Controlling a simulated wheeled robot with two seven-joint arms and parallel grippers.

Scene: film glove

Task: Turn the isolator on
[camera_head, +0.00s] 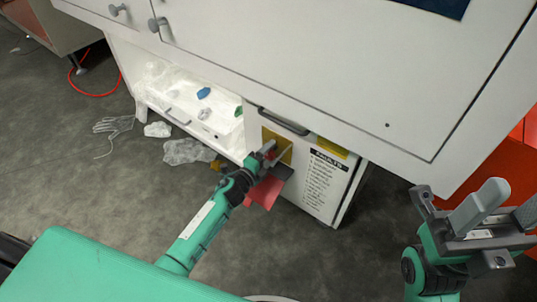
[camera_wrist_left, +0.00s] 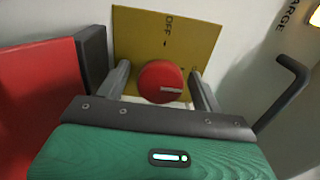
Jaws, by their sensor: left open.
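The isolator is a round red knob (camera_wrist_left: 160,82) on a yellow plate (camera_wrist_left: 140,28) marked OFF near its top. A pale line on the knob lies roughly level, toward the right. In the head view the yellow plate (camera_head: 284,155) is on the white cabinet front, and my gripper partly covers it. My left gripper (camera_wrist_left: 159,68) is open, with one finger on each side of the knob; I cannot tell whether they touch it. It also shows in the head view (camera_head: 274,150). My right gripper (camera_head: 510,198) is open and empty at the right edge, away from the isolator.
A red panel (camera_wrist_left: 42,95) with a dark edge stands left of the plate in the wrist view. A dark handle (camera_wrist_left: 285,92) juts out at right. A FAULTS label (camera_head: 322,180) is right of the isolator. Clear plastic (camera_head: 188,151) and gloves lie on the floor.

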